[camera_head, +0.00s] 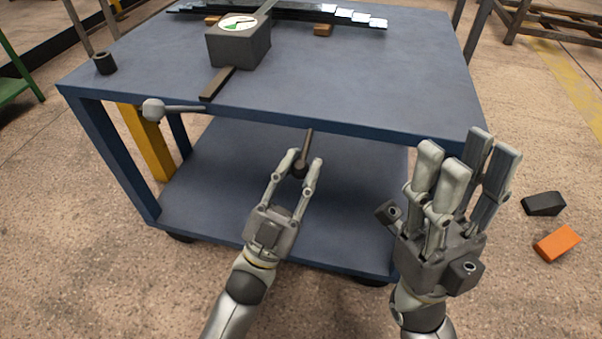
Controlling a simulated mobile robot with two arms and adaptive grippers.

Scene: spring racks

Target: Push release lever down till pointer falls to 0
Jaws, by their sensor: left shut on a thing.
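A dark box with a round dial (238,24) stands on the blue table's top; the dial is white with a green patch, and its pointer is too small to read. My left gripper (299,168) is shut on the round knob of a dark lever (308,140), which shows just in front of the table's front edge. The lever slants up from the fingertips; its upper end meets the view of the table edge. My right gripper (465,155) is open and empty, fingers up, in front of the table's right corner.
A grey handle with a ball end (153,110) sticks out left along the table's (370,80) front edge. A dark flat bar (218,83) runs from the box to that edge. A black block (543,204) and an orange block (556,243) lie on the floor at right.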

